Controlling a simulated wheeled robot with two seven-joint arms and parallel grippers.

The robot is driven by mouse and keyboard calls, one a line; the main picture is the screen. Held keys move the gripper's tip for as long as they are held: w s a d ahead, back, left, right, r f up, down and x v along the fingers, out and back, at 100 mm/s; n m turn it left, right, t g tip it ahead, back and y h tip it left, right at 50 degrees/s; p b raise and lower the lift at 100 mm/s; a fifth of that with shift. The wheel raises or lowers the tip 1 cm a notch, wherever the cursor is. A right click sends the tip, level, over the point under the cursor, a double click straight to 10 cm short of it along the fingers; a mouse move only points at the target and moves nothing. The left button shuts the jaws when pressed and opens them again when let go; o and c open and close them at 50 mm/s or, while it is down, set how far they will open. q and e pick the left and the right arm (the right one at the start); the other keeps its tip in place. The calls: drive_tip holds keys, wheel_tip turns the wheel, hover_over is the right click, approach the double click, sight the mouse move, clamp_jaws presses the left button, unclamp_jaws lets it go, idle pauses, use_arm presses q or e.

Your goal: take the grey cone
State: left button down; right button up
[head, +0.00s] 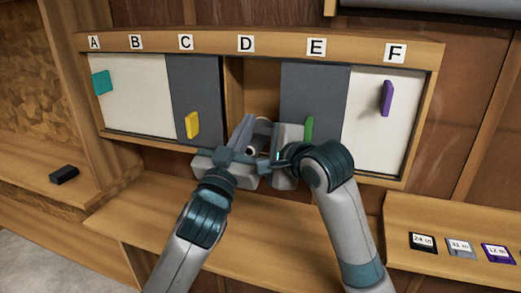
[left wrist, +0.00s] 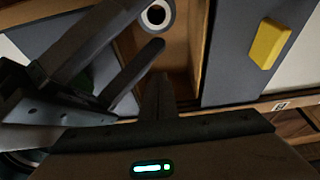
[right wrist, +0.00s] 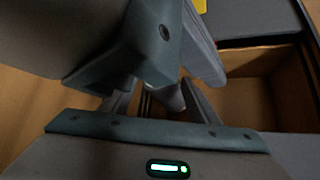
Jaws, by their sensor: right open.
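The grey cone (head: 251,152) is at the open D compartment (head: 262,80), mostly covered by my two grippers. Its pale round end with a dark hole shows in the left wrist view (left wrist: 156,15). In the right wrist view a small grey part of it (right wrist: 170,97) shows between my right fingers. My right gripper (right wrist: 163,90) is open around that part; whether a finger touches it is hidden. In the head view both grippers overlap in front of D.
Grey and white sliding panels flank the opening, with yellow (head: 192,125), green (head: 309,129), teal (head: 102,82) and purple (head: 386,98) handles. A wooden ledge (head: 130,215) runs below. Labelled tags (head: 460,247) lie on the right shelf, a black block (head: 64,174) on the left one.

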drive_tip(key=c, duration=1)
drive_tip(key=shift+c, duration=0.2)
use_arm(q)
drive_tip(key=shift+r, duration=0.6)
drive_tip(key=shift+s, duration=0.1)
drive_tip(key=v, duration=0.7)
drive_tip(key=shift+s, duration=0.4)
use_arm(e)
drive_tip(key=shift+f, duration=0.15)
use_arm(q)
drive_tip(key=shift+a+f, duration=0.15)
drive_tip(key=shift+a, duration=0.05)
